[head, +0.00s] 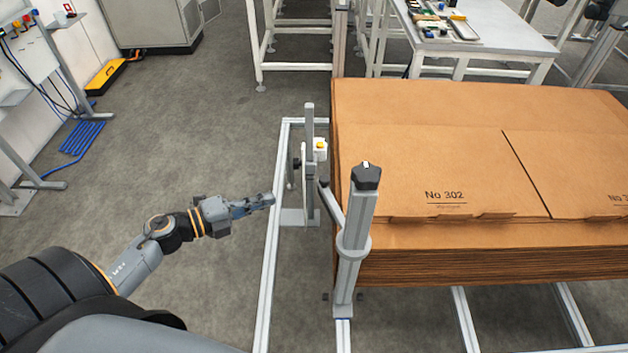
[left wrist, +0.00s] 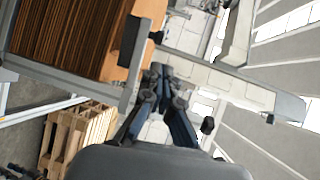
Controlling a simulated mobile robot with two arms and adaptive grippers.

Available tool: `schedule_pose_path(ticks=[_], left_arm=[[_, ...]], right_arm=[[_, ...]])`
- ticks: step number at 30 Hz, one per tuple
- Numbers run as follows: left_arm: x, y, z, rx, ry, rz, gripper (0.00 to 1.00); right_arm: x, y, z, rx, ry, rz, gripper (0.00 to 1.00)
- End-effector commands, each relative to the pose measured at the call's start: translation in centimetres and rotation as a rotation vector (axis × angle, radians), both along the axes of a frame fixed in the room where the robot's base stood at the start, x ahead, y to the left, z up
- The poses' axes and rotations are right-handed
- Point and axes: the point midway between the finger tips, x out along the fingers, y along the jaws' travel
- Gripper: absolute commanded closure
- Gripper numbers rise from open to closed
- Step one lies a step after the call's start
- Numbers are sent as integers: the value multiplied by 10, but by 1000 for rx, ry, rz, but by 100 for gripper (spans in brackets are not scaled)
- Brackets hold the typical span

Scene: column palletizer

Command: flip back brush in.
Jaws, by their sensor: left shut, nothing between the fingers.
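My left gripper (head: 268,199) is shut and empty, held out just left of the metal frame around the carton stack. It also shows shut in the left wrist view (left wrist: 162,76). A nearer thick grey post (head: 357,235) has a black knob and a slanted arm (head: 331,207) beside the stack. In the left wrist view a dark flat piece (left wrist: 132,48) sits against the cartons; it may be the brush, but I cannot be sure.
A tall stack of flat brown cartons (head: 430,150) fills the right side. A grey frame rail (head: 270,270) runs along its left. A white table (head: 480,35) with small parts stands behind. The floor at left is mostly clear. A wooden pallet (left wrist: 72,140) shows in the wrist view.

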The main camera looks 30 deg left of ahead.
Motion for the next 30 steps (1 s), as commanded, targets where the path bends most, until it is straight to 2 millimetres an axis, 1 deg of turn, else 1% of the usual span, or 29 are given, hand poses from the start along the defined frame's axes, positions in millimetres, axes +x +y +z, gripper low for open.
schedule_pose_path(ticks=[1, 9, 15, 18, 21, 30], left_arm=[[9, -6, 3, -2, -5, 0, 100], [57, -36, -4, -5, -4, 2, 100], [85, -54, -10, -5, -1, 4, 100], [94, -60, -13, -6, -1, 4, 100], [99, -64, -15, -4, 0, 4, 100], [102, -65, -16, -3, 0, 2, 100]], right_arm=[[0, 0, 5, 0, 0, 0, 68], [0, 1, 20, 1, 1, 1, 68], [-1, 1, 29, 1, 1, 1, 68], [-1, 1, 31, 2, 1, 1, 68], [-1, 2, 32, 2, 1, 1, 68], [-1, 2, 32, 3, 2, 1, 68]])
